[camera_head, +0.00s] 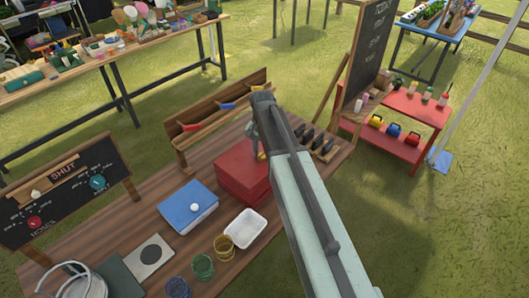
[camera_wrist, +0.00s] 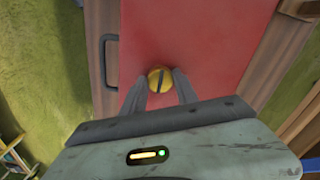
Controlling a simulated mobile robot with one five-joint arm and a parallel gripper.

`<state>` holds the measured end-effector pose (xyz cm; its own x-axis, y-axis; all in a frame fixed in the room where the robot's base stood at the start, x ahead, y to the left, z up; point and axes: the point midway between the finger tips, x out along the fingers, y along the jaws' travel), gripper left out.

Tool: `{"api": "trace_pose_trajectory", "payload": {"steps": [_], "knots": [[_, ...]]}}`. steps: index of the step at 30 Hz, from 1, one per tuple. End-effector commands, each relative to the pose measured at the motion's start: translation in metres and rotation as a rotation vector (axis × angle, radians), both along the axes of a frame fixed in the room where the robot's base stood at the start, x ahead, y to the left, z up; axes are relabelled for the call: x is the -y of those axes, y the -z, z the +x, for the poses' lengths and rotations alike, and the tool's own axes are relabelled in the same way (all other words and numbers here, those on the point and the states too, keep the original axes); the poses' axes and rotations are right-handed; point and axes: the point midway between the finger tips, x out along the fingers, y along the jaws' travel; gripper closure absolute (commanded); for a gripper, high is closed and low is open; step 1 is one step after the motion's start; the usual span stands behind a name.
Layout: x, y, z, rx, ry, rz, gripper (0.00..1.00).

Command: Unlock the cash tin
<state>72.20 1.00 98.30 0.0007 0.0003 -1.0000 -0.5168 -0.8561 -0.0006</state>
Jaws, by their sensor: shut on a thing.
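The red cash tin (camera_head: 240,183) stands on the wooden table, partly hidden behind my arm. In the wrist view its red face (camera_wrist: 200,45) fills the middle, with a round yellow lock knob (camera_wrist: 160,80) that has a dark slot across it, running nearly up and down. My gripper (camera_wrist: 160,88) is shut on the yellow knob, one finger on each side. In the head view my gripper (camera_head: 258,150) is at the tin's far side, mostly hidden by my arm.
A dark handle (camera_wrist: 108,60) shows in the wrist view.

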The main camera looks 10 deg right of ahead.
Motion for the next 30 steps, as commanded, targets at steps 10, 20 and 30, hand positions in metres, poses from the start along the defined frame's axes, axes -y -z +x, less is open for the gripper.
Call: {"api": "trace_pose_trajectory", "payload": {"steps": [10, 20, 30], "knots": [[0.0002, 0.0, 0.0022, 0.007, 0.023, -0.001, 1.0], [0.0, 0.0, 0.0017, 0.004, 0.022, 0.0, 0.42], [-0.0002, -0.0043, 0.0006, 0.001, 0.021, 0.0, 0.42]]}}
